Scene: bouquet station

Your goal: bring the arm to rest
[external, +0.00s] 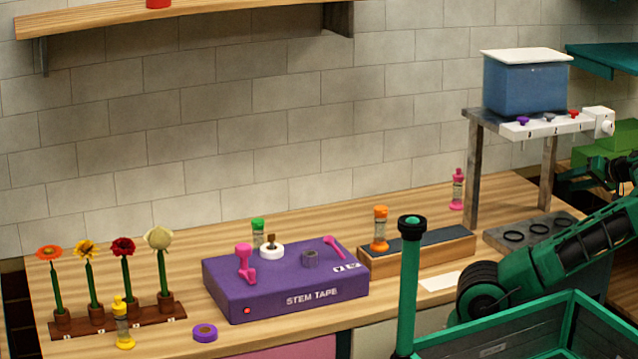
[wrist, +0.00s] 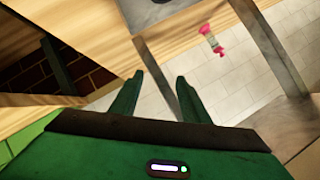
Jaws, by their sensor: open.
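My green arm (external: 560,250) reaches in from the right edge of the external view, beside the right end of the bench.
A purple stem tape box (external: 285,285) sits mid-bench. A flower rack (external: 110,325) is at the left with several flowers. A blue tank (external: 525,85) stands on a raised stand (external: 475,170) at the right. A green-rimmed crate (external: 520,335) is at the lower right.

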